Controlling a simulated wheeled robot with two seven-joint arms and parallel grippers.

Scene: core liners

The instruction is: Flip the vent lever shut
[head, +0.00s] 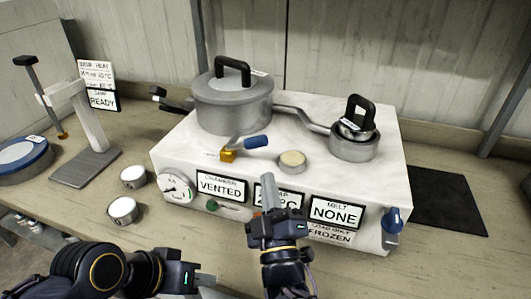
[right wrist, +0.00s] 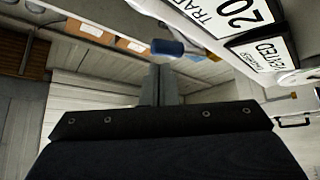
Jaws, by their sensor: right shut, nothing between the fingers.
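A lever with a blue handle (head: 256,142) and a brass base (head: 228,155) is on top of the white box (head: 330,185), near its front edge. The handle points right and slightly back. My right gripper (head: 268,190) is shut and empty, in front of the box's front face, and hides part of the middle label. In the right wrist view its closed fingers (right wrist: 160,85) point toward a blue handle (right wrist: 167,47), with no clear contact. My left gripper (head: 208,279) is low in front of the box; its jaw gap is unclear.
A lidded pot (head: 233,105) and a small pan (head: 354,145) stand on the box. Another blue handle (head: 392,221) is at its right front corner. The gauge (head: 176,187) and the VENTED label (head: 221,187) are on its front. Two small round tins (head: 123,210) lie to the left.

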